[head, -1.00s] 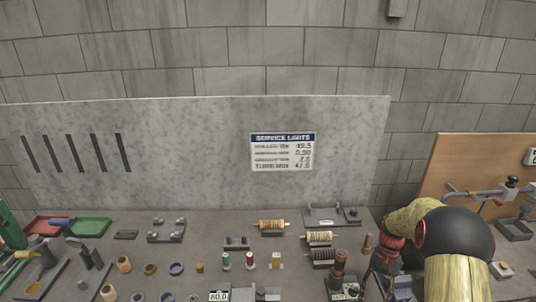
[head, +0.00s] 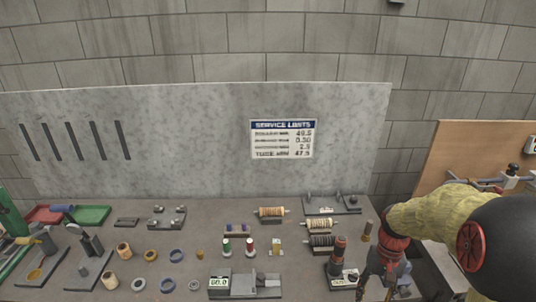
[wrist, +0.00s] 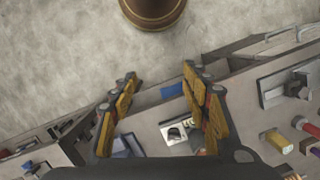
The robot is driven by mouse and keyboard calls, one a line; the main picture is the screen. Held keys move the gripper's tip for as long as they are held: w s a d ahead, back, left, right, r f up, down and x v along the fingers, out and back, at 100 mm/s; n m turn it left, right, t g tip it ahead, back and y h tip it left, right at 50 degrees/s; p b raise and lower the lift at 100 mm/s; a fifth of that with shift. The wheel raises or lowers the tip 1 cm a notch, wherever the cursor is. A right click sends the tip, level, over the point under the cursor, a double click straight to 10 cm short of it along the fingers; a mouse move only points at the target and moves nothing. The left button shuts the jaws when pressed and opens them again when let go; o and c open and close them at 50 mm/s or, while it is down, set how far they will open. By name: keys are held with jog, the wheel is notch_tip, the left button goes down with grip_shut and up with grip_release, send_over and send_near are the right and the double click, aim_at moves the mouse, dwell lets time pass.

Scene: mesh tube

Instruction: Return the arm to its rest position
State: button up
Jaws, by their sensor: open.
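My arm comes in from the right edge in the head view, with a yellow-green sleeve and a dark round joint. My gripper (head: 384,290) hangs at its end near the bench's front right, partly cut off by the lower edge. In the wrist view my gripper (wrist: 160,74) shows two yellow-and-grey fingers spread apart, with nothing held between them. The workbench (head: 190,250) lies to the left of it.
A dark red-and-black tool on a stand (head: 339,258) is close left of my gripper. A display block (head: 243,285), spools (head: 272,213) and rings cover the bench. A brown board (head: 432,190) stands at right. A brown round object (wrist: 152,10) shows over pale floor.

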jog(key=s+a+r+n+t+b, duration=0.1)
jog(key=s+a+r+t+b, duration=0.3)
jog(key=s, duration=0.3)
jog(key=s+a+r+n+t+b, duration=0.2)
jog(key=s+a+r+t+b, duration=0.1)
jog(key=s+a+r, duration=0.4)
jog(key=shift+s+r+n+t+h+b, duration=0.3)
jog(key=shift+s+t+h+b, duration=0.1)
jog(key=shift+s+b, duration=0.35)
